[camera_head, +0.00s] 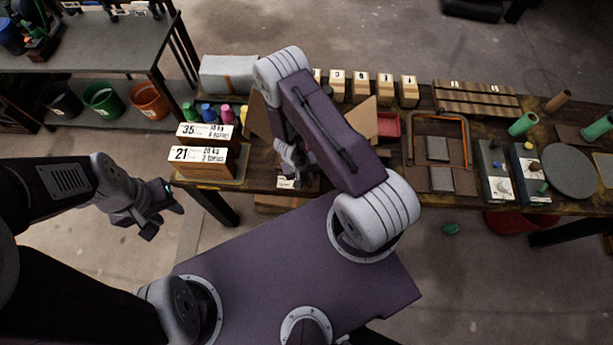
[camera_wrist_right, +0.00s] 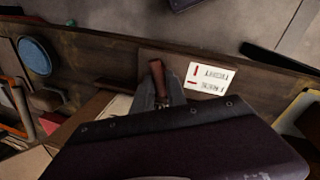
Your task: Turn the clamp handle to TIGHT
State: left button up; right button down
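A reddish-brown clamp handle (camera_wrist_right: 158,76) stands out from the dark wooden bench edge in the right wrist view. My right gripper (camera_wrist_right: 160,88) has its grey fingers on either side of the handle; I cannot tell whether they press on it. A white card (camera_wrist_right: 208,77) with red marks is on the bench edge beside the handle, its print upside down and hard to read. In the head view my right gripper (camera_head: 290,158) is partly hidden by my arm, and the handle cannot be made out. My left gripper (camera_head: 166,213) is open and empty, away from the bench.
The bench holds two labelled boxes (camera_head: 203,155), an open cardboard box (camera_head: 362,120), a red tray (camera_head: 389,127), a framed board (camera_head: 456,150), switch boxes (camera_head: 494,168) and a round grey plate (camera_head: 569,171). Coloured buckets (camera_head: 103,99) stand at the left. The floor before the bench is mostly clear.

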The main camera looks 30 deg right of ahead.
jog(key=r+m+p, duration=0.1)
jog(key=p, duration=0.3)
jog(key=shift+s+d+r, duration=0.1)
jog(key=shift+r, duration=0.1)
jog(key=shift+f+m+p, duration=0.35)
jog(key=shift+f+m, duration=0.05)
jog(key=shift+m, duration=0.3)
jog(key=shift+w+d+f+m+g, duration=0.1)
jog(key=shift+w+f+m+g, duration=0.1)
jog(key=shift+m+g, duration=0.15)
jog(key=shift+s+m, duration=0.1)
jog(key=shift+m, duration=0.65)
jog(key=c, duration=1.6)
grip_release()
jog(key=shift+f, duration=0.1)
jog(key=shift+o, duration=1.1)
